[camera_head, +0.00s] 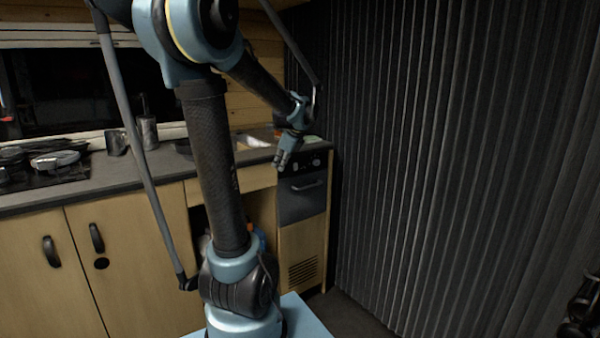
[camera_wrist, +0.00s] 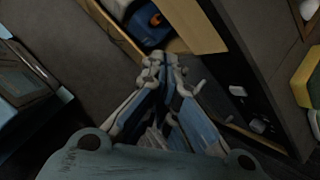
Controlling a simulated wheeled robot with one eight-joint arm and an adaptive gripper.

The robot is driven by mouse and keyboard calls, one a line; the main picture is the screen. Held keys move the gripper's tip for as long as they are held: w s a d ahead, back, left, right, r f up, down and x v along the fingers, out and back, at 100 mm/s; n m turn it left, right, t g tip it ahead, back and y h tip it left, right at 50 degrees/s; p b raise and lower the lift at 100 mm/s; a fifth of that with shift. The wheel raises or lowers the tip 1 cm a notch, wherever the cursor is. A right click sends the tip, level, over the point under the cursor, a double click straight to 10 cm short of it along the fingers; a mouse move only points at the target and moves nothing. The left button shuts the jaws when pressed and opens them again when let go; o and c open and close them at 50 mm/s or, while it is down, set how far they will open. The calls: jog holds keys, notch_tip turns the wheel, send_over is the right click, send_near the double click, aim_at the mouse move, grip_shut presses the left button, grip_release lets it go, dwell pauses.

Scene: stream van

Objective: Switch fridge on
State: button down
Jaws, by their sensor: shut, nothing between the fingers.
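The fridge (camera_head: 302,203) is a dark-fronted unit with a bar handle, set in the wooden cabinet at the right end of the counter. Its control panel (camera_head: 316,161) with small knobs runs along the top of the front. In the wrist view the dark panel crosses the right side, with a pale knob (camera_wrist: 238,91) and another pale knob (camera_wrist: 258,126) on it. My gripper (camera_head: 279,165) is in front of the fridge's upper left, near the counter edge. It is shut and empty in the wrist view (camera_wrist: 160,62), left of the knobs and apart from them.
The counter (camera_head: 150,172) carries a hob (camera_head: 35,178) at the left. An open cubby left of the fridge holds a blue object (camera_wrist: 148,22). A yellow item (camera_wrist: 307,80) lies on the counter. A dark pleated curtain (camera_head: 440,150) closes the right side.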

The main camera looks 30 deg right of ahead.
aim_at(295, 166)
jog(key=s+d+m+t, duration=0.1)
jog(key=d+m, duration=0.6)
jog(key=d, duration=0.8)
jog(key=shift+s+d+r+t+h, duration=0.25)
jog(key=shift+d+r+t+h, duration=0.05)
jog(key=shift+d+h, duration=0.1)
jog(key=shift+w+a+f, duration=0.1)
jog(key=shift+w+r+x, duration=0.3)
jog(key=shift+w+x, duration=0.05)
jog(key=shift+x, duration=1.75)
jog(key=shift+w+r+x, duration=0.3)
jog(key=shift+w+x, duration=0.1)
jog(key=shift+x, duration=1.65)
jog(key=shift+w+r+x, duration=0.25)
jog(key=shift+w+x, duration=0.1)
jog(key=shift+x, duration=1.75)
jog(key=shift+a, duration=0.2)
